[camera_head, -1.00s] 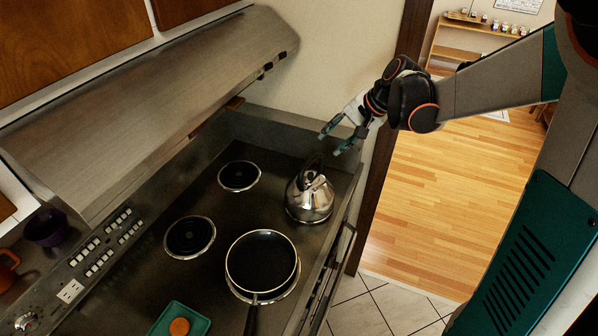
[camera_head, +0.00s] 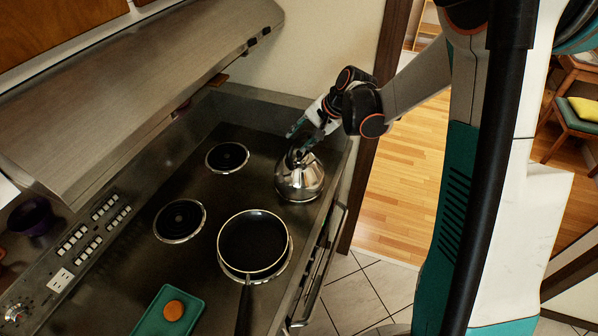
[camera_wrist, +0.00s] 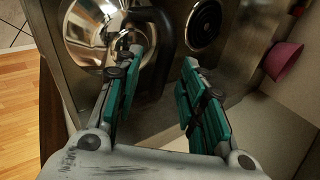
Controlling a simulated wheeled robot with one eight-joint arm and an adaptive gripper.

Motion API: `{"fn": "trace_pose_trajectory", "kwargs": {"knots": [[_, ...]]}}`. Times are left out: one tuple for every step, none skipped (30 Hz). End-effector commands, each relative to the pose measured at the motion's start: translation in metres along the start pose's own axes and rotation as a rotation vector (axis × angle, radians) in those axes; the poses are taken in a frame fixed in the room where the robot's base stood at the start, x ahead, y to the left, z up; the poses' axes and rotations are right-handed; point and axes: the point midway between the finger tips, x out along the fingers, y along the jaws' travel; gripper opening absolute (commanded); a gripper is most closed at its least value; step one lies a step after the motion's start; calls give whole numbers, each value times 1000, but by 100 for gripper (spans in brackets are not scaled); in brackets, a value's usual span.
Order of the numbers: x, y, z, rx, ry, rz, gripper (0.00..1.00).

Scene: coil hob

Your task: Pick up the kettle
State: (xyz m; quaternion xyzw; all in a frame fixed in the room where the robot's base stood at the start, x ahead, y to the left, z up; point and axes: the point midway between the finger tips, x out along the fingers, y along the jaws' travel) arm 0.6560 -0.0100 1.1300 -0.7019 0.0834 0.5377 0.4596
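The kettle (camera_head: 300,180) is shiny metal with a black handle and stands upright on the back right of the hob. In the wrist view the kettle body (camera_wrist: 90,32) is at the upper left, and its black handle (camera_wrist: 163,30) shows just beyond the fingers. My gripper (camera_head: 302,136) is at the kettle's top, close to the handle. In the wrist view my gripper (camera_wrist: 164,58) has its teal fingers apart with nothing between them. I cannot tell whether a finger touches the handle.
A frying pan (camera_head: 252,242) sits on the front right coil. Bare coils (camera_head: 228,158) (camera_head: 180,221) lie to the left. A teal tray (camera_head: 150,318) with a round orange item is in front. The metal hood (camera_head: 130,85) overhangs the hob, and a wall stands behind.

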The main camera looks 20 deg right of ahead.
Motion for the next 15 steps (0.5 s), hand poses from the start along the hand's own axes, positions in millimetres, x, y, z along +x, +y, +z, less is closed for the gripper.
{"fn": "trace_pose_trajectory", "kwargs": {"knots": [[9, 0, 0, -2, -1, 0, 37], [13, 0, 0, -2, -1, 0, 37], [18, 0, 0, -2, 0, 0, 37], [20, 0, 0, -1, 0, -1, 37], [22, 0, 0, -1, 0, -1, 37], [22, 0, 0, 0, 0, -1, 37], [22, 0, 0, 0, 1, -1, 37], [22, 0, 0, 0, 1, 0, 37], [22, 0, 0, 0, 1, 0, 37], [22, 0, 0, 0, 1, 0, 37], [22, 0, 0, 0, 1, 0, 37], [22, 0, 0, 0, 1, 0, 30], [22, 0, 0, 0, 1, 0, 24], [22, 0, 0, 0, 1, 0, 17], [22, 0, 0, 0, 1, 0, 8]]}}
